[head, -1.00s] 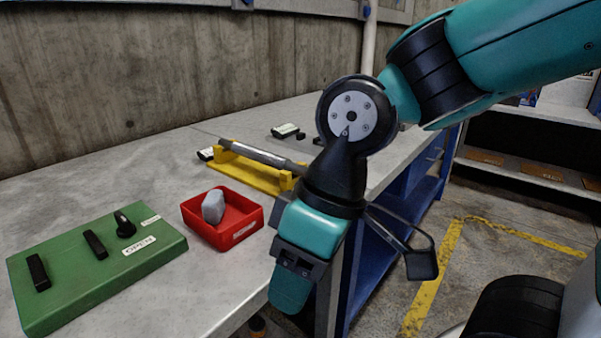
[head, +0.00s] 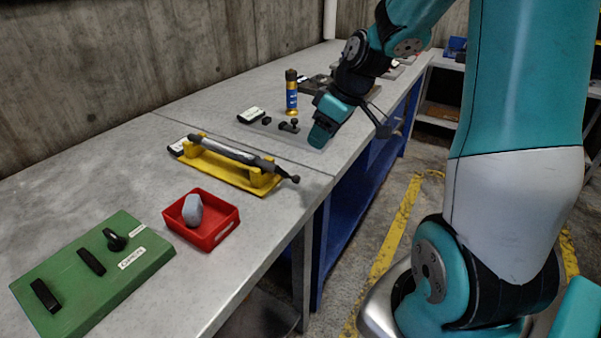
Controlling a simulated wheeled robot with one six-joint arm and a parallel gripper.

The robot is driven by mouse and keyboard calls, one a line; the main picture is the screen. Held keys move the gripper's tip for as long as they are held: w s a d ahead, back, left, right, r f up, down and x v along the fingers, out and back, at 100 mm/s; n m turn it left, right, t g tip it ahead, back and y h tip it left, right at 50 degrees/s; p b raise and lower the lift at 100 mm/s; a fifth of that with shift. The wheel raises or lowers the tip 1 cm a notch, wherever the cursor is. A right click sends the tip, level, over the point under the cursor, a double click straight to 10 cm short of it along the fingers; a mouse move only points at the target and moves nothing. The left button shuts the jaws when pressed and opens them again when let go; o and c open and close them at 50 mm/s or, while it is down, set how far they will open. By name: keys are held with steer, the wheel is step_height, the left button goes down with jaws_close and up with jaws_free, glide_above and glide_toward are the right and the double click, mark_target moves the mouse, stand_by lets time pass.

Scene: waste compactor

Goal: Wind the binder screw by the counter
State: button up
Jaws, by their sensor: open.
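A dark rod with a lighter middle (head: 222,150), which looks like the binder screw, lies in a yellow cradle (head: 222,174) on the bench. A small dark knob or crank end (head: 293,179) sticks out at its right end. A small white-faced block (head: 180,146) at its left end may be the counter; its reading is too small to make out. My gripper (head: 322,132) is open, above the bench's right edge, beyond the cradle and apart from the rod. The gap between its fingers is hidden.
A red tray (head: 222,232) holds a grey lump (head: 193,210). A green board (head: 92,276) with black handles lies nearer. Behind the cradle are another white-faced block (head: 251,115), small black parts (head: 289,126) and a blue-and-gold can (head: 291,92). A concrete wall bounds the left.

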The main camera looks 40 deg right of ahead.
mark_target(298, 180)
steer(key=x, duration=1.2)
steer(key=shift+w+a+f, duration=0.1)
steer(key=shift+f, duration=0.3)
jaws_close()
steer(key=shift+f+g+y+p, duration=0.1)
steer(key=shift+g+y+p, duration=0.25)
steer(key=shift+y, duration=0.25)
steer(key=shift+a+f+m+y, duration=0.2)
steer(key=shift+m+y, duration=0.1)
steer(key=shift+y, duration=0.3)
